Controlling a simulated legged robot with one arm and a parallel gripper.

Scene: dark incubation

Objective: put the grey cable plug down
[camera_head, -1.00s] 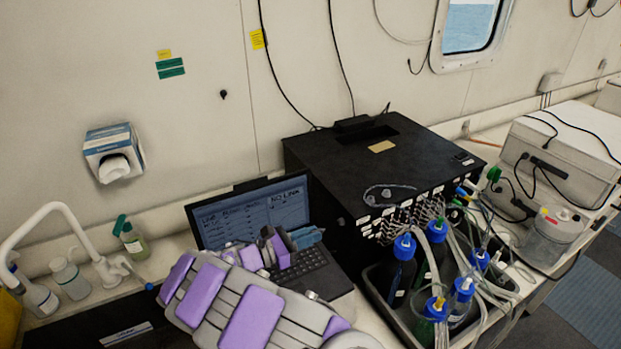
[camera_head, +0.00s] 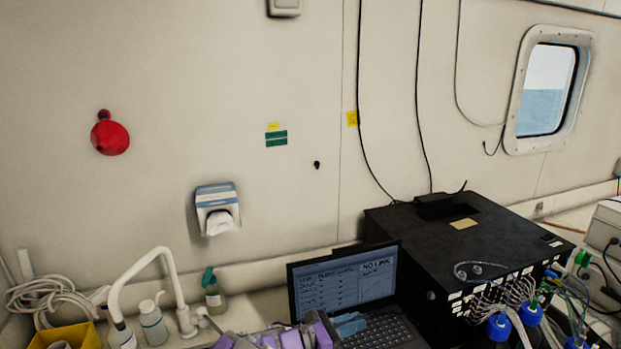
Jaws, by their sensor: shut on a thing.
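My purple and grey gripper (camera_head: 346,325) shows at the bottom edge, in front of the open laptop (camera_head: 345,283). Its blue-grey end lies over the left side of the laptop keyboard in the picture. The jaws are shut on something. The grey cable plug cannot be made out clearly at this size; the jaws and the frame's lower edge hide much of that spot. I cannot tell whether anything there touches the laptop or the bench.
A black instrument box (camera_head: 470,250) with tubes and blue-capped bottles (camera_head: 499,328) stands right of the laptop. A white tap (camera_head: 150,265), a spray bottle (camera_head: 213,292) and a yellow bin (camera_head: 70,337) are at left. Cables hang on the wall.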

